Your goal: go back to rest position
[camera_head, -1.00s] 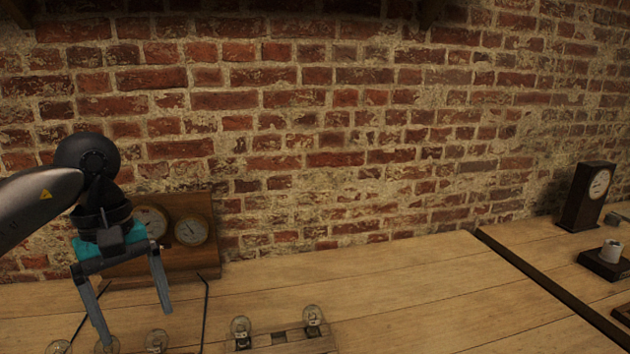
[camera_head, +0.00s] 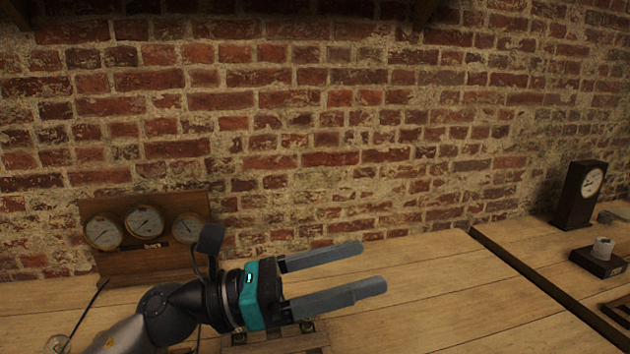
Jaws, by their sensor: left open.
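My left gripper (camera_head: 374,268) is open and empty above the wooden table (camera_head: 430,270). Its two grey fingers lie nearly level and point to the right, with a clear gap between them. Its arm comes in from the bottom left. It passes in front of a wooden rack (camera_head: 280,342) at the bottom edge and hides most of it. A glass jar top (camera_head: 57,343) shows at the bottom left. My right gripper is not in view.
A wooden panel with several round gauges (camera_head: 143,222) stands against the brick wall (camera_head: 330,120), behind my left arm. At the right are a clock (camera_head: 578,194) and a dark block with a white cup (camera_head: 603,248). A dark strip (camera_head: 530,275) crosses the table. The table's middle is clear.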

